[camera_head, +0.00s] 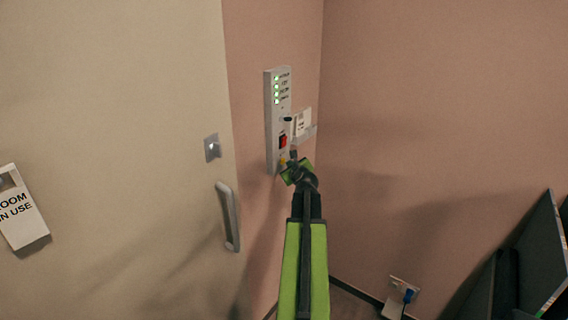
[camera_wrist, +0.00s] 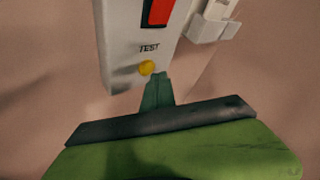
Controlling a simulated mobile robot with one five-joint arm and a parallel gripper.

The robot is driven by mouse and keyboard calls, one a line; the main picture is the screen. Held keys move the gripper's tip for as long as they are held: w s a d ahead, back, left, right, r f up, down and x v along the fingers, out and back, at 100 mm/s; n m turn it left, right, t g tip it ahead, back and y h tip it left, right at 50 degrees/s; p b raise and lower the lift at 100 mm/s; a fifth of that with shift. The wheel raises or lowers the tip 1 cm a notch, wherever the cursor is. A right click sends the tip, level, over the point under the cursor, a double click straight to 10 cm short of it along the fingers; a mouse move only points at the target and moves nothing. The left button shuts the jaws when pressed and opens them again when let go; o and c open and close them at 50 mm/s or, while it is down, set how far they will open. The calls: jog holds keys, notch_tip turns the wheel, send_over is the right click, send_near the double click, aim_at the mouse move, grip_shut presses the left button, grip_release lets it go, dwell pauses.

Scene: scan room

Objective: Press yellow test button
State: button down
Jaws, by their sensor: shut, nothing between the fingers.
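The yellow test button (camera_wrist: 147,68) sits low on the grey wall panel, just under the word TEST, in the wrist view. My gripper (camera_wrist: 159,78) is shut and empty, with its tips just below and to the right of the button. I cannot tell whether the tips touch the panel. In the head view the panel (camera_head: 270,118) is on the pink wall beside the door, and my gripper (camera_head: 290,160) is at its lower end. A bit of yellow shows there beside the gripper, partly hidden.
A red switch (camera_head: 283,141) sits above the button on the panel, below green lights. A small holder with a card (camera_head: 302,122) is right of the panel.

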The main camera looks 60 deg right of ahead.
jog(key=s, duration=0.6)
dwell(0.8)
